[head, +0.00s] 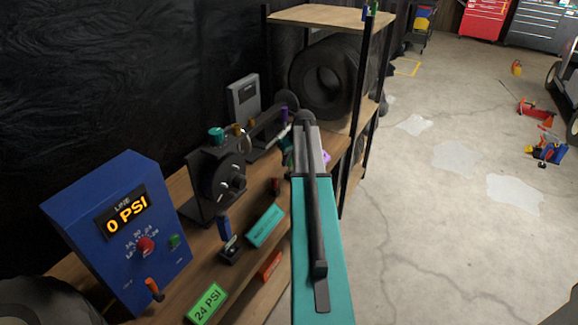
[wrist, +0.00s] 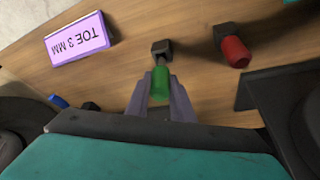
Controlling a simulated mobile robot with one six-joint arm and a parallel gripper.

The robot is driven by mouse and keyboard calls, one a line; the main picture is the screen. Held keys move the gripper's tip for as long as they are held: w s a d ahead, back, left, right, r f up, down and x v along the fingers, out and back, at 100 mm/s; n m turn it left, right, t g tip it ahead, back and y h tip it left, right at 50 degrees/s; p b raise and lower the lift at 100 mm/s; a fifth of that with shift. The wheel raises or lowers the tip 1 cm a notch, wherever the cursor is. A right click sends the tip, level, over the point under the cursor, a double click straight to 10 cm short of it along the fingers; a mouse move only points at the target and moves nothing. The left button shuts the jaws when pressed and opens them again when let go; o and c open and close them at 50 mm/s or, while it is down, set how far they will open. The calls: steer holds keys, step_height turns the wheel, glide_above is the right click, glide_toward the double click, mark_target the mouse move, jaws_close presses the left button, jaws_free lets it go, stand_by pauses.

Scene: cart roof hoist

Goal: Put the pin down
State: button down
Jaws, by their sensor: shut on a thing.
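In the wrist view my gripper (wrist: 160,97) is shut on a green pin (wrist: 160,83). The pin lies between the two grey fingers, with its far end at a small dark block (wrist: 161,46) on the wooden bench. I cannot tell whether the pin touches the block or is in it. A purple tag reading "TOE 3 MM" (wrist: 78,39) lies to the left. A red-handled pin (wrist: 235,51) is to the right, by another dark block. In the head view my arm hides the gripper and the green pin.
On the bench (head: 178,188) stand a blue box (head: 120,220) reading "0 PSI" and a black dial device (head: 217,180). A blue-handled piece (head: 224,228), a green "24 PSI" tag (head: 207,303) and a teal tag (head: 265,226) lie nearer. A tyre shelf (head: 318,16) stands beyond; floor at right is largely open.

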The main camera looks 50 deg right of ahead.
mark_target(289, 166)
steer(key=shift+f+p, duration=0.45)
steer(key=shift+f, duration=1.1)
steer(key=shift+f, duration=0.15)
steer(key=c, duration=1.5)
jaws_free()
steer(key=shift+c, duration=0.2)
steer(key=shift+r, duration=0.2)
steer(key=b+v, duration=0.2)
steer(key=v, duration=1)
steer(key=shift+s, duration=0.15)
steer(key=shift+f, duration=0.1)
